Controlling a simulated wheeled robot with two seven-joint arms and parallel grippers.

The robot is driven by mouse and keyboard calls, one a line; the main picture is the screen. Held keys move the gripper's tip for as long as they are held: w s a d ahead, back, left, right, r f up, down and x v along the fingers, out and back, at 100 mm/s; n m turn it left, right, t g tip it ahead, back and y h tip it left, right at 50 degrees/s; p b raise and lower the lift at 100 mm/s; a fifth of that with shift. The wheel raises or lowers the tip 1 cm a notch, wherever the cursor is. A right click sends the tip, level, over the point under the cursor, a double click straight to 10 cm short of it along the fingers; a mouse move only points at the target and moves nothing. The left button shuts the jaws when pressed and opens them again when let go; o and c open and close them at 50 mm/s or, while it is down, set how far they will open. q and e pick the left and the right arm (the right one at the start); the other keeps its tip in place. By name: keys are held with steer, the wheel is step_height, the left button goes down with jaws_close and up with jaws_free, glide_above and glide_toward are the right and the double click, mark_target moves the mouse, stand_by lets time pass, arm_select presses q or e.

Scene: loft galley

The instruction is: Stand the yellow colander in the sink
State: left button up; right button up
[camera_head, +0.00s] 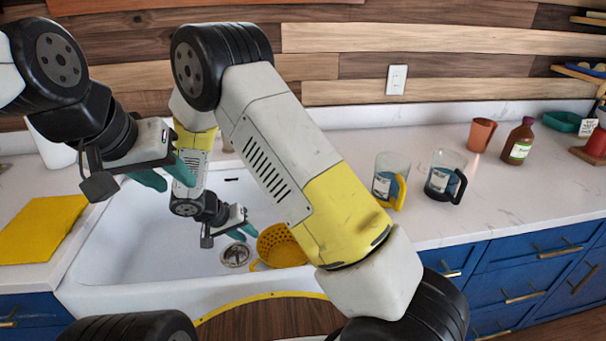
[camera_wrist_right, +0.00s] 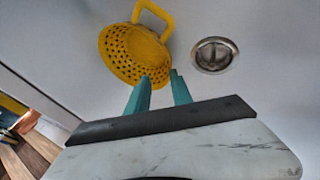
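The yellow colander (camera_head: 281,248), with a perforated bowl, rests in the white sink (camera_head: 125,245) beside the drain; my right arm partly covers it in the head view. In the right wrist view the colander (camera_wrist_right: 128,58) shows its holes and a loop handle at the top. I cannot tell whether it sits fully level. My right gripper (camera_head: 244,232) is low in the sink, just left of the colander. Its teal fingers (camera_wrist_right: 159,76) are apart and empty, with the colander just beyond their tips. My left gripper (camera_head: 167,175) is open and empty above the sink's left part.
The metal drain (camera_head: 236,256) also shows in the right wrist view (camera_wrist_right: 214,55). A yellow board (camera_head: 42,230) lies on the left counter. Two glass jugs (camera_head: 390,180) (camera_head: 444,175), a copper cup (camera_head: 481,135) and a brown bottle (camera_head: 518,142) stand on the right counter.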

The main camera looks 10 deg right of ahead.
steer(key=s+d+r+g+y, duration=0.1)
steer(key=s+d+r+y, duration=0.1)
steer(key=d+r, duration=0.7)
steer(key=s+d+r+y, duration=0.25)
steer(key=d+r, duration=0.25)
steer(key=r, duration=0.8)
steer(key=s+d+r+t+y, duration=0.1)
steer(key=s+d+r, duration=0.2)
steer(key=s+r, duration=0.3)
steer(key=s+d+r+t+y, duration=0.1)
steer(key=s+d+r+t, duration=0.1)
steer(key=s+r, duration=0.3)
steer(key=s+d, duration=0.1)
steer(key=s, duration=0.3)
steer(key=shift+d+r+n+t+y, duration=0.3)
steer(key=shift+r+n+y, duration=0.05)
steer(key=shift+n, duration=0.05)
